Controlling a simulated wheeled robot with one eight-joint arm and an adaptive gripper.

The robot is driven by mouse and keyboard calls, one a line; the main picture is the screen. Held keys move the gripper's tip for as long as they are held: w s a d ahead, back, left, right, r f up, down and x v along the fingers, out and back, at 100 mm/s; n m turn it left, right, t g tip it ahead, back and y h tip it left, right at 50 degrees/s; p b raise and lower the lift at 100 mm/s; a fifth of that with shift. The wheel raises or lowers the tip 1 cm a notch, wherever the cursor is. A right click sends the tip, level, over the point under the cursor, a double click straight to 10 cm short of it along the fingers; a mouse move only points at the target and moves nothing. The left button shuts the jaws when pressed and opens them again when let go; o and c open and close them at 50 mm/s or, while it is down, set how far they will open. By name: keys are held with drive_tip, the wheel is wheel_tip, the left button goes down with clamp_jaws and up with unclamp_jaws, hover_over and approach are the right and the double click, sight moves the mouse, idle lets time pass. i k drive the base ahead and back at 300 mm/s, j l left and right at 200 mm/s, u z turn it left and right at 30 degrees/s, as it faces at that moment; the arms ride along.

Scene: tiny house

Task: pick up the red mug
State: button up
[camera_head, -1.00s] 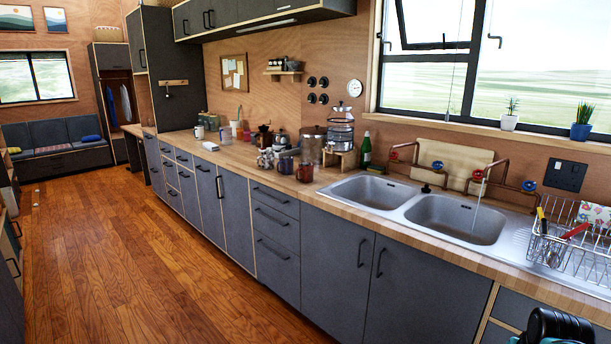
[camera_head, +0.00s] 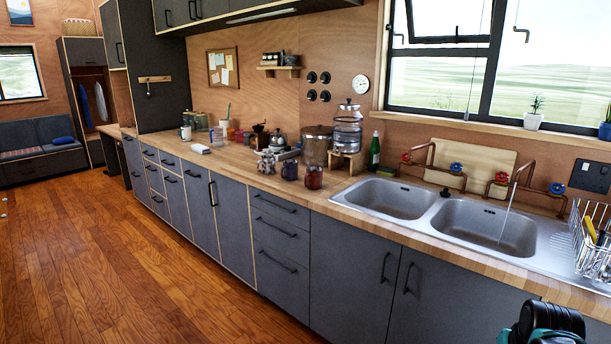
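A small dark-red vessel (camera_head: 313,177) stands upright on the wooden counter, near its front edge and left of the sink. I cannot tell whether it is a mug or a jar; no handle shows clearly. Small reddish items (camera_head: 238,135) stand farther back along the counter, too small to make out. A black and teal part of my arm shows at the bottom right, far from these vessels. My gripper's fingers are not in view.
A double sink (camera_head: 440,212) with running water and copper pipes is set in the counter (camera_head: 350,204). A large pot (camera_head: 317,146), a glass dispenser (camera_head: 347,130) and a green bottle (camera_head: 374,152) stand behind the vessels. The wooden floor (camera_head: 130,260) at left is clear.

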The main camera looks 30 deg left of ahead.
sight(313, 178)
drive_tip(key=i+j+z, duration=0.1)
drive_tip(key=j, duration=0.85)
drive_tip(key=i+j+z, duration=0.1)
drive_tip(key=j, duration=0.8)
drive_tip(key=i+j+z, duration=0.1)
drive_tip(key=j, duration=0.85)
drive_tip(key=i, duration=0.05)
